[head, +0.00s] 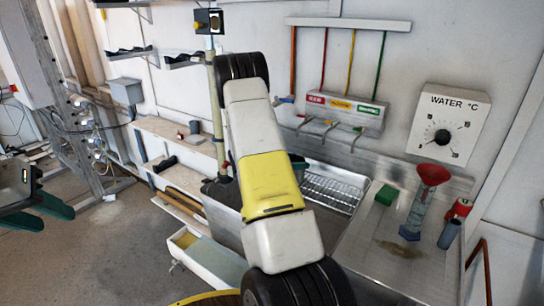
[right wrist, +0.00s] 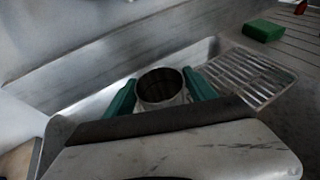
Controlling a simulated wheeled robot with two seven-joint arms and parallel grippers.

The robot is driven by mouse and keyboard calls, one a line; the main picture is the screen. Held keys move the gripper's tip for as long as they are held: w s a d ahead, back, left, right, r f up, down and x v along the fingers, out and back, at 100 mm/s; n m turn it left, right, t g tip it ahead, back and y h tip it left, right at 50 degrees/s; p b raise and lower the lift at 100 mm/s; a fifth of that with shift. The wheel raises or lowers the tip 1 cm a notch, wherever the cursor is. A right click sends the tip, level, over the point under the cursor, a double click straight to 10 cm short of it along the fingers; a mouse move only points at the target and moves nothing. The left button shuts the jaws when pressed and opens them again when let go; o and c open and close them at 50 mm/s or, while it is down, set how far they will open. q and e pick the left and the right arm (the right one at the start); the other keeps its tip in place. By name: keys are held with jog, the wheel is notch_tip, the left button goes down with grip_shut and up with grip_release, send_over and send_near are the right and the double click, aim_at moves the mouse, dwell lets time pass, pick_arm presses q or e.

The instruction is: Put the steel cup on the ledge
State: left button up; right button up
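The steel cup (right wrist: 160,86), a round metal cup with a dark inside, shows in the right wrist view between the two green fingers of my right gripper (right wrist: 161,95). The fingers lie against its opposite sides, its mouth faces the camera, and its lower part is hidden. In the head view my right arm hides the cup, and only a bit of a green finger (head: 298,162) shows over the sink. My left gripper (head: 38,213) is open and empty at the left edge. A wooden ledge (head: 172,131) runs along the wall at left, with a small dark grey item (head: 195,128) on it.
The sink (head: 225,205) holds a wire rack (head: 330,190). An open drawer (head: 205,258) juts out below. The floor at left is clear.

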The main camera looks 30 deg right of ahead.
jog(key=shift+o, duration=1.1)
jog(key=shift+r, duration=0.15)
jog(key=v, duration=1.2)
jog(key=s+a+r+m+t+y, duration=0.2)
jog(key=s+a+r+m+y, duration=0.6)
jog(key=s+a, duration=0.4)
jog(key=s+a+r+m+t+y, duration=0.3)
jog(key=s+a+r+m+y, duration=0.5)
jog(key=s+a, duration=0.5)
notch_tip(320, 180, up, 3)
jog(key=shift+s+a+r+m, duration=0.1)
jog(key=shift+s+a+m, duration=0.1)
jog(key=shift+s+m, duration=0.8)
jog(key=shift+w, duration=0.2)
